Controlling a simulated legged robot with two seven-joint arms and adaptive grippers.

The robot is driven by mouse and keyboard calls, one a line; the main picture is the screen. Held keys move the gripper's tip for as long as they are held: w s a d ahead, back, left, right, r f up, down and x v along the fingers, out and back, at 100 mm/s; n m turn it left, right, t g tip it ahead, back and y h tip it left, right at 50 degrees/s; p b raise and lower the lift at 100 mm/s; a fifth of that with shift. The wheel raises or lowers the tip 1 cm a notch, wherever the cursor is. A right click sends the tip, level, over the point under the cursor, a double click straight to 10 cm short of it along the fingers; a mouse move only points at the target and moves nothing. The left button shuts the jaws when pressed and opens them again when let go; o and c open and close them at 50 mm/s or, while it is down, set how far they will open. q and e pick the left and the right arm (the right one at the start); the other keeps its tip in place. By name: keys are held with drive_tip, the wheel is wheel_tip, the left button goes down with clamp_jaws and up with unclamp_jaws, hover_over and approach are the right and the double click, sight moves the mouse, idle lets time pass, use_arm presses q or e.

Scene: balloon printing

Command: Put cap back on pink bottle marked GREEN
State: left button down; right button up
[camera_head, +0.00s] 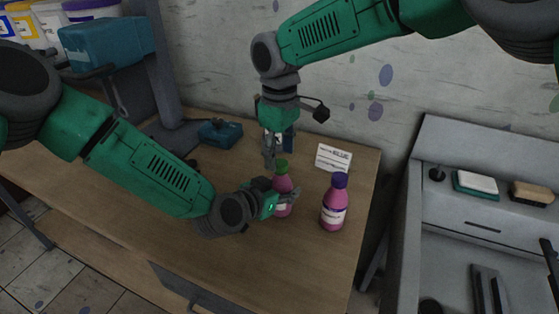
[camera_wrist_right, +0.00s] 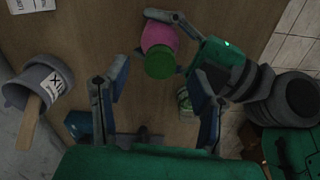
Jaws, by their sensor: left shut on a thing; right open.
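A pink bottle (camera_head: 283,184) with a green cap (camera_head: 281,165) on its top stands on the table. My left gripper (camera_head: 284,197) is shut around the bottle's body from the left. The writing on its label is not readable here. In the right wrist view the pink bottle (camera_wrist_right: 158,33) shows with the green cap (camera_wrist_right: 160,63) towards me; I cannot tell how tightly the cap sits. My right gripper (camera_head: 279,150) points down just above the cap, open and empty. Its fingers (camera_wrist_right: 157,92) are apart on either side in the wrist view.
A second pink bottle (camera_head: 334,209) with a purple cap stands to the right. A white sign (camera_head: 333,158) is behind it. A grey cup marked MIX (camera_wrist_right: 40,87) with a wooden stick is nearby. A blue object (camera_head: 220,132) lies at the back. The front of the wooden table (camera_head: 265,258) is clear.

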wheel_tip(320, 180, up, 10)
drive_tip(key=shift+f, duration=0.25)
drive_tip(key=shift+w+a, duration=0.1)
use_arm(q)
drive_tip(key=c, duration=0.8)
unclamp_jaws()
drive_tip(key=v, duration=1.2)
drive_tip(key=shift+a+f, duration=0.1)
